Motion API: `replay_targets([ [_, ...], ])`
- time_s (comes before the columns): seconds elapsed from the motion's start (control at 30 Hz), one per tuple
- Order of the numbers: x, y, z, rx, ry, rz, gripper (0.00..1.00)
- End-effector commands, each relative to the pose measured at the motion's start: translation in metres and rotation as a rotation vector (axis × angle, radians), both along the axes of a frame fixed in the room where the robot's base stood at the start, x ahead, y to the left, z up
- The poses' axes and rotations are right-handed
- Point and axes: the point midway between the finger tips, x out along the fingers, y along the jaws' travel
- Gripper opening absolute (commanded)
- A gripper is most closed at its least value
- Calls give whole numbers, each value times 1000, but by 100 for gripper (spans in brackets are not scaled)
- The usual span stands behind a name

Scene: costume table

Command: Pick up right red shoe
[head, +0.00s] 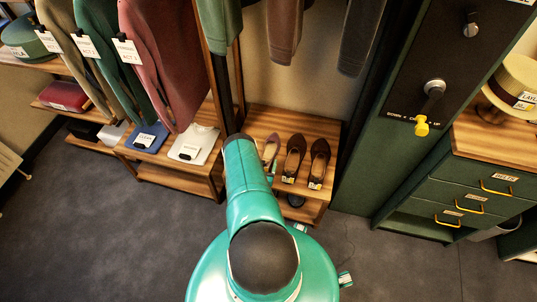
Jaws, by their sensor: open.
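Two dark reddish-brown shoes stand side by side on a wooden shelf (262,118) in the head view, each with a small pale tag at its near end. The right one of these is the right red shoe (319,159); the left one (293,157) is beside it. A mauve-pink shoe (270,149) stands further left, partly hidden by my arm. My teal arm reaches up from the bottom middle toward the shelf, left of the dark shoes. My gripper is not visible. Nothing covers the right red shoe.
Hanging garments (165,55) with paper tags fill the upper left. Folded blue (147,137) and white (196,146) clothes lie on a lower shelf. A dark green cabinet (385,110) stands close right of the shoes. A drawer unit (470,185) carries a straw hat (515,85). Grey floor is open at left.

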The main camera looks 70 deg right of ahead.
Motion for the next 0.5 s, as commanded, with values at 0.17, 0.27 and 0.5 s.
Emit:
replay_targets([
  [0.17,0,0,0,0,0,0,57],
  [0.27,0,0,0,0,0,0,37],
  [0.5,0,0,0,-1,0,0,20],
])
